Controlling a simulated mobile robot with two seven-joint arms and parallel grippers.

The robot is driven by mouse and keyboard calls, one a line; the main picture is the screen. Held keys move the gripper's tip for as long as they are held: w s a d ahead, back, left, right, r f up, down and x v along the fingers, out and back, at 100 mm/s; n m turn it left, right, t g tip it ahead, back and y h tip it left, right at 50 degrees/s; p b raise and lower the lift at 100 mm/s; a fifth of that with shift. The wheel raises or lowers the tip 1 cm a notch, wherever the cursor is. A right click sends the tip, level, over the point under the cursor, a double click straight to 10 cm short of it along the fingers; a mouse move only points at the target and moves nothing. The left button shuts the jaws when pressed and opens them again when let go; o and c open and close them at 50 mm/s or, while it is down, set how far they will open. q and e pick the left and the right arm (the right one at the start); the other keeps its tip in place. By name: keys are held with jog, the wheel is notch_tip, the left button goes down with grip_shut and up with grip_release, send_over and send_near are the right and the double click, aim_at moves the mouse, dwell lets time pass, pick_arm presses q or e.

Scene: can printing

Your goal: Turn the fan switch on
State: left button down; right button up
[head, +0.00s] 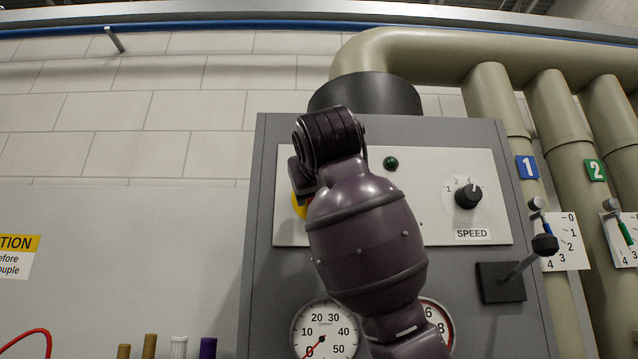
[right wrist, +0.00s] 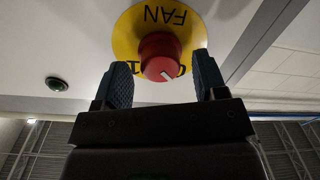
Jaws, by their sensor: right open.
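The fan switch is a red round knob (right wrist: 160,55) on a yellow disc (right wrist: 133,32) marked FAN, upside down in the right wrist view. A white line on the knob points to the lower right there, towards the side of the partly hidden 0; a 1 is at the left. My right gripper (right wrist: 163,62) is open, with one finger on each side of the knob; I cannot tell whether either touches it. In the head view my right arm hides the knob, and only an edge of the yellow disc (head: 299,206) shows. My left gripper is not in view.
The white panel (head: 440,170) carries a green lamp (head: 391,163) and a black SPEED knob (head: 467,195). Below are two dial gauges, one at the left (head: 322,333). A lever (head: 520,268) sticks out at the right, beside large pipes (head: 500,100).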

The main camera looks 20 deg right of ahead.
jog(key=shift+w+d, duration=0.15)
jog(key=shift+w, duration=0.45)
jog(key=c, duration=0.7)
jog(key=shift+c, duration=0.2)
